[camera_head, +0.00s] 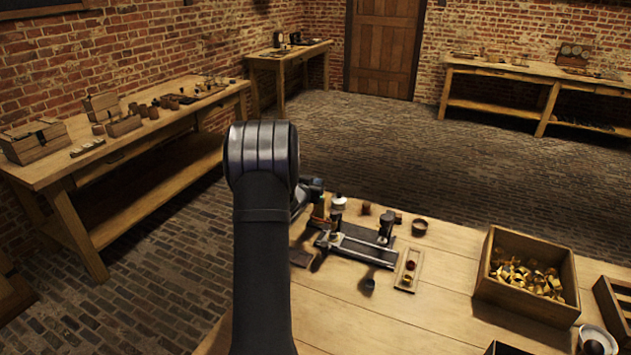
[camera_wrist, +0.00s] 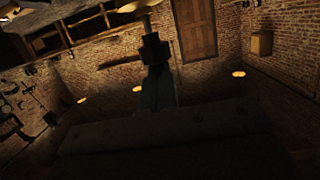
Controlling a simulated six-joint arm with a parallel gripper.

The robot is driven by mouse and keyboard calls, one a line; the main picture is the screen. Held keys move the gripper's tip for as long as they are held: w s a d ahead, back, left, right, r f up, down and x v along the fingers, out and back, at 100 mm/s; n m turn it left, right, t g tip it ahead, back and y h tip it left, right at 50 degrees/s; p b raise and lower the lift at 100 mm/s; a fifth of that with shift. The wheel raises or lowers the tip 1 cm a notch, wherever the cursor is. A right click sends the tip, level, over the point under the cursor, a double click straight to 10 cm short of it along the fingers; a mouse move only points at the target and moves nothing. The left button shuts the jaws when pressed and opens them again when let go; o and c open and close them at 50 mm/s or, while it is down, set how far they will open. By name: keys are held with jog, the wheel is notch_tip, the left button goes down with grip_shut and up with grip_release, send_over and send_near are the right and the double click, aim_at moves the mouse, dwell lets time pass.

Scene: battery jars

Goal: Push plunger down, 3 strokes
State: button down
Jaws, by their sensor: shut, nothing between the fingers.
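A dark flat stand (camera_head: 355,247) lies on the wooden table. A small upright cylinder with a pale top (camera_head: 338,204) stands at its back left. A dark upright post (camera_head: 386,228) stands at its right; I cannot tell for sure which of these is the plunger. My gripper (camera_wrist: 153,42) shows as a dark, closed shape in the wrist view. In the head view my arm hides most of it; my wrist parts show just left of the pale-topped cylinder. I cannot tell whether anything touches the cylinder.
A wooden crate of brass parts (camera_head: 492,290) is farther right. The table's front middle is clear.

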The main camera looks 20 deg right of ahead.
jog(key=shift+f, duration=0.75)
jog(key=s+a+r, duration=0.6)
jog(key=s+a, duration=0.1)
jog(key=shift+r, duration=0.35)
jog(key=shift+w+d, duration=0.1)
